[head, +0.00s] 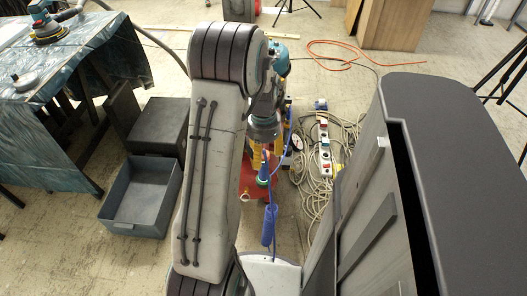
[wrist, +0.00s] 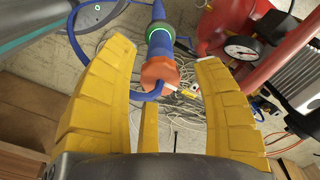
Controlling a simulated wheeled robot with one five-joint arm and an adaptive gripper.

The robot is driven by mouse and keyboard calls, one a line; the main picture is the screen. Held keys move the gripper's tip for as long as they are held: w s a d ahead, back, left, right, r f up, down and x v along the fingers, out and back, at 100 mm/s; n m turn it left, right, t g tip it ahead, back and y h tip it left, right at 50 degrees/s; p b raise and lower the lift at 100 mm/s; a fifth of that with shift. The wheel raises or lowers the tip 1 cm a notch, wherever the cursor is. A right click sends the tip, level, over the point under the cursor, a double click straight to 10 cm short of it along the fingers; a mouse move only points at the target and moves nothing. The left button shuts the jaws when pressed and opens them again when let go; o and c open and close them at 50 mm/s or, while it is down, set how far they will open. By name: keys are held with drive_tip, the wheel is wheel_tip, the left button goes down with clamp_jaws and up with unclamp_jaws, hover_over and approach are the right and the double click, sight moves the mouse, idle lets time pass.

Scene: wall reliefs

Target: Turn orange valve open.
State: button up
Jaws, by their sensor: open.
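The orange valve (wrist: 160,73) sits on a blue hose fitting with a green ring (wrist: 159,35), and a small pale tip sticks out at its lower right. In the wrist view it appears between the spread yellow fingers of my gripper (wrist: 165,58), with gaps on both sides. How deep it lies between them I cannot tell. In the head view my gripper (head: 266,158) is partly hidden by my wrist. The green ring (head: 263,178) shows just below it, and the orange valve cannot be made out there.
A red tank (wrist: 225,25) with a round gauge (wrist: 242,48) stands close to the right finger. Blue hose (head: 268,225) hangs below. Tangled cables and a power strip (head: 324,150) lie on the floor. Grey bins (head: 143,195) and a cloth-covered table (head: 50,100) stand left.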

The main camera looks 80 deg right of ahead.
sight(264, 154)
wheel_tip(264, 154, up, 12)
idle(0.6)
idle(0.7)
